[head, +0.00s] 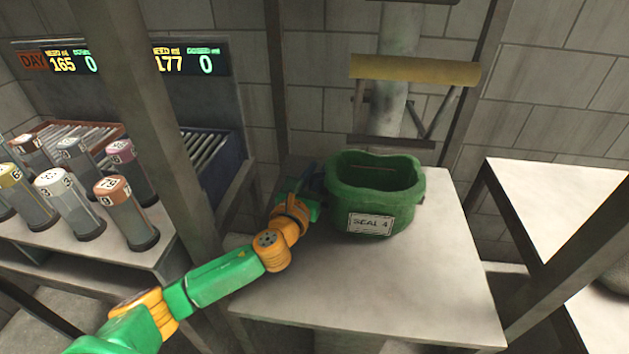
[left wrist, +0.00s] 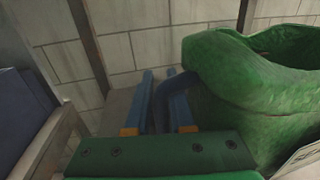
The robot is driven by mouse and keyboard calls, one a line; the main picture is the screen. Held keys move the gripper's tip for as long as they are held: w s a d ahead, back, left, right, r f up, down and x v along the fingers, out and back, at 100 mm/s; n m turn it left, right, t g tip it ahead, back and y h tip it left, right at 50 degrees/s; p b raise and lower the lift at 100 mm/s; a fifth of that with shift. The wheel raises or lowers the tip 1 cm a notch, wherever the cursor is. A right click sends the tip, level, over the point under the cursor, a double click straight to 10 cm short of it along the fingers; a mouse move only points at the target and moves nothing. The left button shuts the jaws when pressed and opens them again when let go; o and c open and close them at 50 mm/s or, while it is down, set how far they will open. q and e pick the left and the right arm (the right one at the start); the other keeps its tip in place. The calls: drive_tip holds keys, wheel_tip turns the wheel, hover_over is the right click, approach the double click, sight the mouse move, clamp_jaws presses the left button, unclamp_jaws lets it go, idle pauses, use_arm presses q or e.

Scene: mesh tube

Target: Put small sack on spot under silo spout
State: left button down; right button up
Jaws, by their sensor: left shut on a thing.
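The green sack (head: 375,200) is open at the top and upright, with a white label reading "SEAL 4". It is at the back of the pale table (head: 400,300), below and in front of the silo spout (head: 397,100). Whether its base touches the table is hard to tell. My left gripper (head: 312,182) is at the sack's left side, shut on a dark loop there. In the left wrist view the blue fingers (left wrist: 163,105) are around this loop, and the sack (left wrist: 245,95) fills the right. No marked spot shows under the sack. My right gripper is out of view.
A yellow bar (head: 415,70) and a dark frame cross the spout above the sack. Steel posts (head: 155,120) stand left of the table. Several capped canisters (head: 70,203) stand on a left bench. Another pale table (head: 560,195) is at right. The table's front is clear.

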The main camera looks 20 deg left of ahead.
use_arm(q)
drive_tip(key=shift+f, duration=0.3)
drive_tip(key=shift+s, duration=0.1)
drive_tip(key=c, duration=0.7)
unclamp_jaws()
